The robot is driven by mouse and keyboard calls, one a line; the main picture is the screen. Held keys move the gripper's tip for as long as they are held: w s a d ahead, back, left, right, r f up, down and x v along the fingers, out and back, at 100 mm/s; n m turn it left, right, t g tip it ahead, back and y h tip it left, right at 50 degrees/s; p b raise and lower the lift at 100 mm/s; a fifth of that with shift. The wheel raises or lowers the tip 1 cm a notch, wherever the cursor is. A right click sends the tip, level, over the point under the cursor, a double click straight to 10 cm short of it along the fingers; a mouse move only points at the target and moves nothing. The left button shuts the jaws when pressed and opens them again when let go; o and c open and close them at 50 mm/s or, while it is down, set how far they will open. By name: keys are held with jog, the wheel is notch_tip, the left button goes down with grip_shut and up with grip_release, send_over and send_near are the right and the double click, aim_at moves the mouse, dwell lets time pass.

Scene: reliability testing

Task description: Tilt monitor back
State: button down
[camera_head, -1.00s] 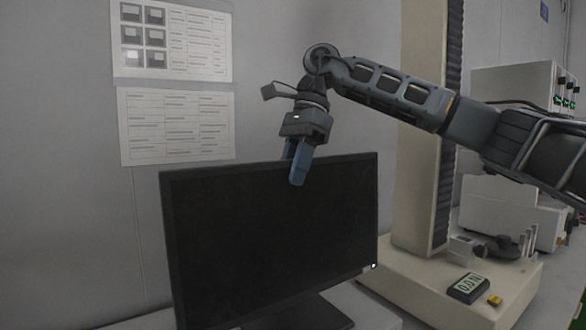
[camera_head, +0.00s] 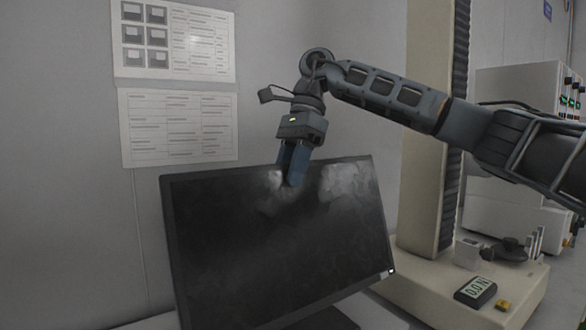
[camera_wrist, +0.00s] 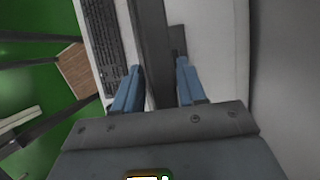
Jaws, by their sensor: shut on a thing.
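The black monitor (camera_head: 270,245) stands on a light work surface in the head view, with its screen tilted back and pale reflections along its upper part. My gripper (camera_head: 292,172) is at the middle of the monitor's top edge, pointing down. Its blue fingers are shut on that edge, one in front of the screen and one behind. In the wrist view the dark top edge of the monitor (camera_wrist: 151,40) runs between the two fingers of my gripper (camera_wrist: 160,90). The monitor's stand is mostly hidden below the screen.
A beige testing machine (camera_head: 425,150) with a small display box (camera_head: 474,291) stands right of the monitor. A wall with posted sheets (camera_head: 178,128) is at the left. A keyboard (camera_wrist: 107,35) shows in the wrist view.

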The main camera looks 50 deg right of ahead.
jog(key=c, duration=0.9)
grip_release()
jog(key=shift+w+f, duration=0.1)
jog(key=shift+f, duration=0.2)
jog(key=shift+r, duration=0.1)
jog(key=v, duration=0.7)
jog(key=shift+d+r, duration=0.15)
jog(key=shift+r, duration=0.2)
